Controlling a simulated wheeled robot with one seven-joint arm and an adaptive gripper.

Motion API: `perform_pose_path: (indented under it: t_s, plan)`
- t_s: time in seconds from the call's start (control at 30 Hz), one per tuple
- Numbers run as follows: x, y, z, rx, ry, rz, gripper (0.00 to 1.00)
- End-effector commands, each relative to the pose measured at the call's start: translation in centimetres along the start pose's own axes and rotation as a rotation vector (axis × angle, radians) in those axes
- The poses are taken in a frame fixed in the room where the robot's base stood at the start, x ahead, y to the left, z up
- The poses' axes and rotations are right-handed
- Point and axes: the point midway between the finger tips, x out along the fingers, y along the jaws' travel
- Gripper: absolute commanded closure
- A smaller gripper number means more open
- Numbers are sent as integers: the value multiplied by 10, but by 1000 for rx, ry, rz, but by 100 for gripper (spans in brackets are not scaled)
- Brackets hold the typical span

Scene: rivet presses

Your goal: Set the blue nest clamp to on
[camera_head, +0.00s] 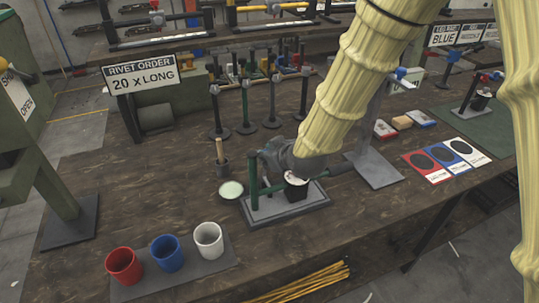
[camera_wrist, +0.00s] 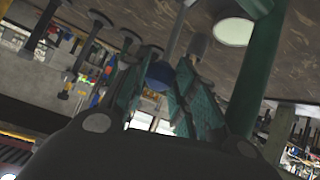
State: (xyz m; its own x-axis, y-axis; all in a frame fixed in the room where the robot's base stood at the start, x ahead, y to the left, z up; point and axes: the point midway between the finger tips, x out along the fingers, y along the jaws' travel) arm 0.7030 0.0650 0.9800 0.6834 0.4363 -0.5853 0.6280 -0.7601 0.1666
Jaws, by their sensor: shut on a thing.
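My gripper (camera_head: 283,152) is low over the small fixture in the middle of the bench, beside its green post (camera_head: 253,165). In the wrist view the gripper's ribbed fingers (camera_wrist: 155,92) are closed around a blue ball knob (camera_wrist: 160,73) on a thin grey rod. In the head view my arm and gripper hide this knob. The fixture's grey base plate (camera_head: 258,215) carries a black block (camera_head: 297,190) with a pale round top, just below the gripper. I cannot tell the clamp's setting from these views.
Red (camera_head: 123,266), blue (camera_head: 167,253) and white (camera_head: 208,240) cups stand front left. A pale green dish (camera_head: 231,190) is left of the fixture. Several dark posts (camera_head: 245,105) stand behind. A grey stand (camera_head: 375,168) is close on the right, before coloured cards (camera_head: 427,165).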

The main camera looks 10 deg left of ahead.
Motion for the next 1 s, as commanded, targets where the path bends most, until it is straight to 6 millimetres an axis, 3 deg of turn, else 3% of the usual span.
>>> perform_pose_path:
  t_s: [0.17, 0.2, 0.3, 0.67, 1.0]
  plan:
    - [0, -3, 6, 1, -10, -5, 100]
    - [-1, -3, 6, 1, -10, -5, 66]
    - [0, -2, 5, 1, -9, -4, 50]
    - [-2, -1, 3, 1, -5, -2, 50]
    - [-45, -1, 2, 0, -4, -2, 50]
